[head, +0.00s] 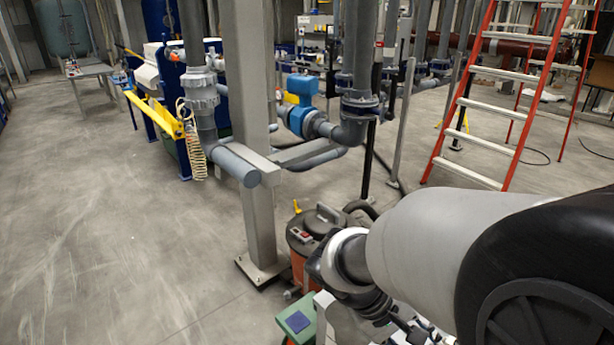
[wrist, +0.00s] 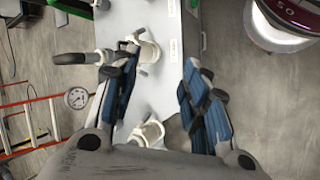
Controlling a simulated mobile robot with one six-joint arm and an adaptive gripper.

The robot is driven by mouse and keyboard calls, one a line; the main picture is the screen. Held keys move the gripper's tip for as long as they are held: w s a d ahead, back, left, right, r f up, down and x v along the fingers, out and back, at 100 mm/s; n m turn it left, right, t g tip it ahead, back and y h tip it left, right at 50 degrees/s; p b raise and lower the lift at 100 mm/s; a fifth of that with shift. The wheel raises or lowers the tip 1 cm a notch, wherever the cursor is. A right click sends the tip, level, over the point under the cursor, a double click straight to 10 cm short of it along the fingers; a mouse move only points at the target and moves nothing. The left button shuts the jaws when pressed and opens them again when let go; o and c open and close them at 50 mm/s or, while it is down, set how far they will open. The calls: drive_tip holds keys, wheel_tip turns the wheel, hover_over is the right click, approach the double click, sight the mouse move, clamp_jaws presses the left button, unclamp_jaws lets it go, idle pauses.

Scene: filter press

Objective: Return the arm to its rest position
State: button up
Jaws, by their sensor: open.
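My gripper (wrist: 159,62) shows in the wrist view with its two blue-padded fingers spread apart and nothing between them. Beyond the fingers is a pale grey panel (wrist: 180,40) with white hook-like holders (wrist: 147,50). The panel lies in line with the gap between the fingers; I cannot tell how far away it is. My arm fills the lower right of the head view, and the gripper's fingers cannot be made out there.
A red ladder (head: 495,110) stands behind my arm. A grey column (head: 253,130) and an orange-and-black vacuum (head: 318,226) are close. The left floor (head: 95,210) is clear.

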drive_tip(key=s+a+r+m+t+y, duration=0.3)
drive_tip(key=s+r+y, duration=0.4)
drive_tip(key=s, duration=0.3)
drive_tip(key=shift+s+a+r+m+t, duration=0.3)
drive_tip(key=shift+s+a+r+t, duration=0.1)
drive_tip(key=shift+a+r+t, duration=0.5)
